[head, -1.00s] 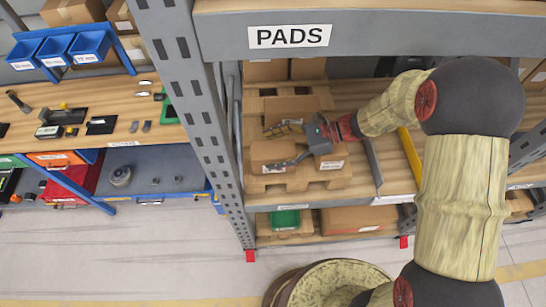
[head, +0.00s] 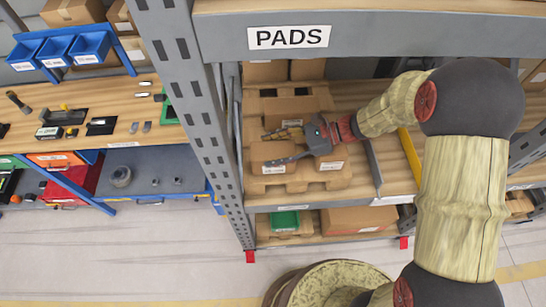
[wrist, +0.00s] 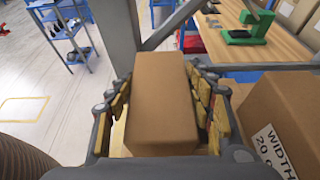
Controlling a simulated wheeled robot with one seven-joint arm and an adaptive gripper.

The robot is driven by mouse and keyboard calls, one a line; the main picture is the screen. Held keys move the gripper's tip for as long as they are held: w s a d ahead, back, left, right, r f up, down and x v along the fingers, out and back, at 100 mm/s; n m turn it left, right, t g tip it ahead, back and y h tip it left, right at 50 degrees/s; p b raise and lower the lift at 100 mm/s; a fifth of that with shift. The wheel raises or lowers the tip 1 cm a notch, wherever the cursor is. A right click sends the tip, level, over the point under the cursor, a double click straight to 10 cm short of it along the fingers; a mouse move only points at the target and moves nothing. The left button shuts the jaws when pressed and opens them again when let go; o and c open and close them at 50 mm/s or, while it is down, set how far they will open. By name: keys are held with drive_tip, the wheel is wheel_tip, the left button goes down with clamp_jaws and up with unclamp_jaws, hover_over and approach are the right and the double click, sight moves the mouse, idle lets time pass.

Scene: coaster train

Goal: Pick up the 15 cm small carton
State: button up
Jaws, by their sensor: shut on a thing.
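The small carton (wrist: 160,98) is a plain brown box standing between my gripper's two fingers in the wrist view. In the head view it (head: 268,151) sits at the left of a brown cardboard tray on the shelf under the PADS sign, with a label on its front. My gripper (head: 283,147) reaches in from the right and is shut on the carton, one finger along each side. In the wrist view the fingers (wrist: 160,105) have yellow pads against its sides. The carton looks upright; its underside is hidden.
A larger carton (wrist: 278,112) labelled WIDTH 20 stands close right of my gripper; it also shows in the head view (head: 331,158). The tray (head: 300,182) lies beneath. A grey rack post (head: 192,110) stands left, and the upper shelf beam (head: 380,35) is overhead.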

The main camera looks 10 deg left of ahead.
drive_tip(key=c, duration=0.5)
drive_tip(key=shift+r, duration=0.15)
